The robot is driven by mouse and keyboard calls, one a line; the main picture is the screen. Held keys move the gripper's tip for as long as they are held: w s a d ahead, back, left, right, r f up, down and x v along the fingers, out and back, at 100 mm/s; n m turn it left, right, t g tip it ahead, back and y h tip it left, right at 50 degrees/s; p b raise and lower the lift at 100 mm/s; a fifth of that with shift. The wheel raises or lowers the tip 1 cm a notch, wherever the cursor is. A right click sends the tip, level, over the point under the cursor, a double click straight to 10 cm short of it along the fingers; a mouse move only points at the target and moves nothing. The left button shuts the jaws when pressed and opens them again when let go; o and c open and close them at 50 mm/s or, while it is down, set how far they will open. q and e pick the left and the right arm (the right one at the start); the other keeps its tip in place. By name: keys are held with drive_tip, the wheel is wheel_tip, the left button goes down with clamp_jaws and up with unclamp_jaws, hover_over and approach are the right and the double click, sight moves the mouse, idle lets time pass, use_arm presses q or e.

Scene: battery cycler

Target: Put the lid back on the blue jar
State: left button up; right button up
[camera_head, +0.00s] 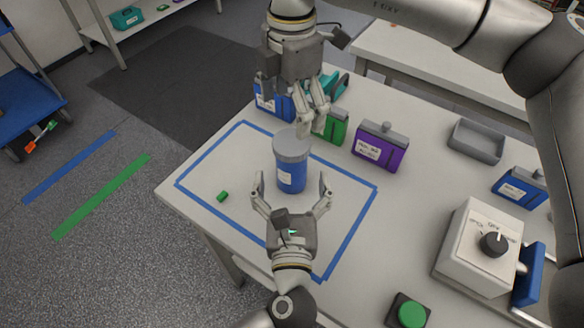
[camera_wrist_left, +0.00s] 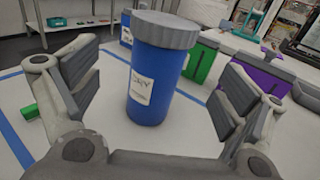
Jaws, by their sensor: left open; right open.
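The blue jar (camera_head: 291,178) stands upright inside a blue tape rectangle on the table. A grey lid (camera_head: 291,145) sits on top of its mouth; I cannot tell whether it is fastened. In the left wrist view the jar (camera_wrist_left: 156,82) and lid (camera_wrist_left: 163,30) stand between the fingers, farther out. My left gripper (camera_head: 291,190) is open, with its fingers spread on either side of the jar's lower part, apart from it. My right gripper (camera_head: 316,127) comes from above, beside and just behind the lid, open, with no object seen between its fingers.
A small green piece (camera_head: 223,196) lies left of the jar. Behind stand a blue box (camera_head: 268,100), a green box (camera_head: 335,124) and a purple box (camera_head: 380,147). A grey tray (camera_head: 476,141), a dial box (camera_head: 480,248) and a green button (camera_head: 411,314) are on the right.

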sight(292, 165)
use_arm(q)
drive_tip(key=w, duration=0.7)
drive_tip(key=shift+w, duration=0.1)
